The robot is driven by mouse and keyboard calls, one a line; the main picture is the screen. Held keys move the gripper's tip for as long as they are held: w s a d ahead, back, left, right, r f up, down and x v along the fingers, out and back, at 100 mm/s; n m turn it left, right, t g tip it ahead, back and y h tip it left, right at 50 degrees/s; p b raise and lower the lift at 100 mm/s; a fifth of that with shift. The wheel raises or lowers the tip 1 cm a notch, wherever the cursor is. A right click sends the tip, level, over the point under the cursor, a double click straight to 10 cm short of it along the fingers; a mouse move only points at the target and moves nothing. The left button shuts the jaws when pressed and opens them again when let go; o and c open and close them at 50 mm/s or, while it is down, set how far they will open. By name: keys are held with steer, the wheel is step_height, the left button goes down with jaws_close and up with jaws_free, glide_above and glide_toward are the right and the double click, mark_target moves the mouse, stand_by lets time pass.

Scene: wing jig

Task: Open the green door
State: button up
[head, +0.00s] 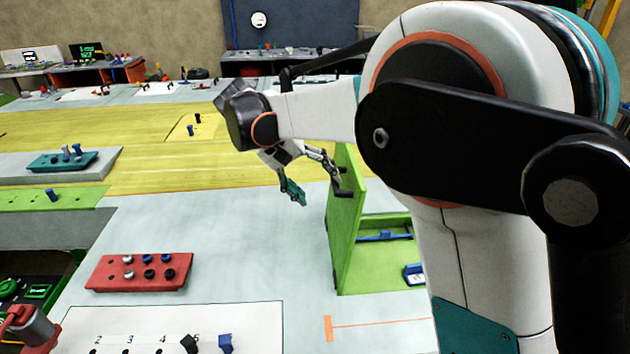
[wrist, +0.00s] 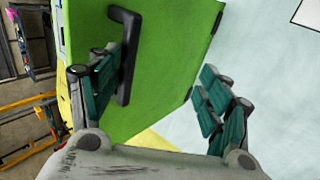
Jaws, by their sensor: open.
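The green door (head: 346,225) is an upright panel right of centre in the head view. The inside of a green box (head: 395,284) shows to its right, so the door stands at least partly open. The door (wrist: 165,50) fills the upper middle of the wrist view, with a black bar handle (wrist: 127,55) on its face. My gripper (head: 318,190) is open by the door's upper part. In the wrist view, my gripper (wrist: 158,78) has its left finger beside the handle and its right finger past the door's edge. Contact cannot be told.
A blue bar (head: 385,237) and a small blue object (head: 414,274) are in the box. A red block with pegs (head: 140,272) lies on the pale table left of the door. The tabletop (head: 245,240) between them is clear. My arm hides the right side.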

steer(key=shift+c, duration=0.2)
stand_by(0.3)
steer(key=shift+a+r, duration=0.15)
steer(key=shift+a, duration=0.05)
steer(key=shift+c, duration=0.5)
steer(key=v, duration=1.1)
steer(key=shift+r, duration=0.3)
steer(key=c, duration=0.3)
steer(key=shift+c, duration=0.2)
